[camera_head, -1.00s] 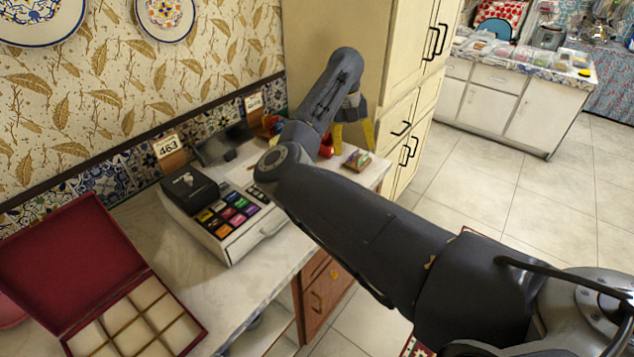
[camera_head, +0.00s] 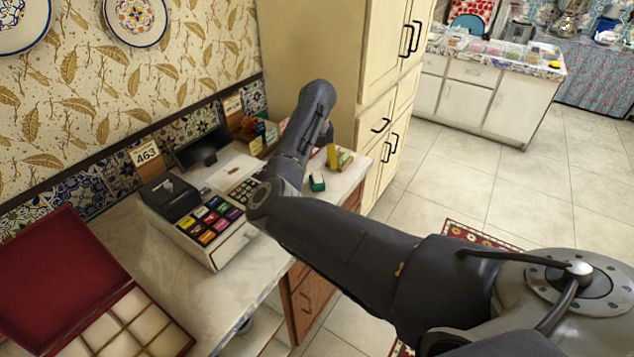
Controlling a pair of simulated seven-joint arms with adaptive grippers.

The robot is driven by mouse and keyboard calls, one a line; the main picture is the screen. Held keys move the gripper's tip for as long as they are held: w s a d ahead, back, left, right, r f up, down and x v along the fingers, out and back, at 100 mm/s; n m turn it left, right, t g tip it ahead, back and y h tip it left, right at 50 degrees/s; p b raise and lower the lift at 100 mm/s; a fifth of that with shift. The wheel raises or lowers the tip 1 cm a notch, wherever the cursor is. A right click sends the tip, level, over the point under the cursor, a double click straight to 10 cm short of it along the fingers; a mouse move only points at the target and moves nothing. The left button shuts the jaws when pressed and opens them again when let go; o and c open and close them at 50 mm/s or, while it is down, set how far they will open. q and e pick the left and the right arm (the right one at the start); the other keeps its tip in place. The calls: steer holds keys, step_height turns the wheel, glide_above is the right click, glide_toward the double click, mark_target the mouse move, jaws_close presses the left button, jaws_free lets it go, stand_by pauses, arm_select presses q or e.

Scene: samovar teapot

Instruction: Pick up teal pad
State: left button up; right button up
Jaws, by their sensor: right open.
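A small teal pad (camera_head: 317,183) lies on the counter near its right end, just right of my right arm's wrist. My right gripper (camera_head: 326,157) is over the counter end, mostly hidden behind its own arm. A yellow finger shows beyond the teal pad, and the other finger is hidden. The gripper is open and appears apart from the pad; the exact gap cannot be told. My left gripper is not in view.
A cash register (camera_head: 205,222) stands on the counter left of my arm. An open red box (camera_head: 62,270) is at lower left. A small wooden holder (camera_head: 346,160) sits beside the yellow finger. A cream cabinet (camera_head: 310,50) rises behind the counter.

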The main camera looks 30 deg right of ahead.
mark_target(317, 175)
steer(key=shift+s+a+f, duration=0.1)
steer(key=shift+f, duration=2.95)
steer(key=shift+c, duration=0.4)
steer(key=c, duration=1.1)
